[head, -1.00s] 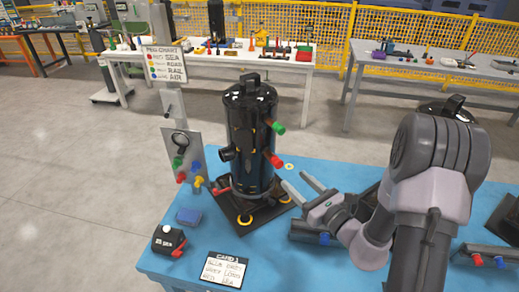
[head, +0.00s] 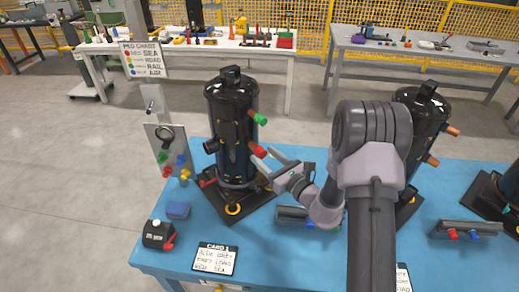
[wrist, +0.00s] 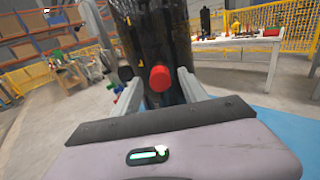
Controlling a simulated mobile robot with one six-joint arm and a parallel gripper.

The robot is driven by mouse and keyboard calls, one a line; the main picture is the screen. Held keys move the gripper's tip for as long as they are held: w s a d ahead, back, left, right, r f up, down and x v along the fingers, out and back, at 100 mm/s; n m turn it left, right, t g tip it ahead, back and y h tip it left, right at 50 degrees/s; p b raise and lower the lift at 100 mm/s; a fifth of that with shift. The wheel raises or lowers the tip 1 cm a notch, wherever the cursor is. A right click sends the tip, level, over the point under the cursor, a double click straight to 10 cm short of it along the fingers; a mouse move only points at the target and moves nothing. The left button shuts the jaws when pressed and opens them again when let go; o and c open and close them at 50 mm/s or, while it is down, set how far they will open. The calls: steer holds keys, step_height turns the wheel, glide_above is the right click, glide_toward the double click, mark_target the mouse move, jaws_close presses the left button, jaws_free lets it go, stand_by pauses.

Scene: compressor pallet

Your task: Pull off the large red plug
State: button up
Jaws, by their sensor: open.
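The black compressor (head: 232,130) stands upright on its dark base plate at the left of the blue table. The large red plug (head: 258,151) sticks out of its right side, below a green plug (head: 261,119). My gripper (head: 267,162) is open, its fingers reaching toward the red plug from the right. In the wrist view the red plug (wrist: 160,78) shows end-on between the two spread fingers, with clear room on both sides. I cannot tell exactly how far the fingertips reach along it.
A panel (head: 166,150) with coloured pegs stands left of the compressor. A card (head: 214,259), a blue block (head: 178,210) and a black box with a red lever (head: 158,235) lie at the table's front left. A second compressor (head: 425,130) stands behind my arm.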

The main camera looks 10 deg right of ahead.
steer(key=shift+w+a, duration=0.3)
steer(key=shift+w, duration=0.2)
stand_by(1.0)
jaws_close()
steer(key=shift+s+d+f, duration=0.1)
steer(key=shift+s+d, duration=0.05)
stand_by(1.3)
steer(key=shift+b+v, duration=1)
steer(key=shift+v, duration=1.85)
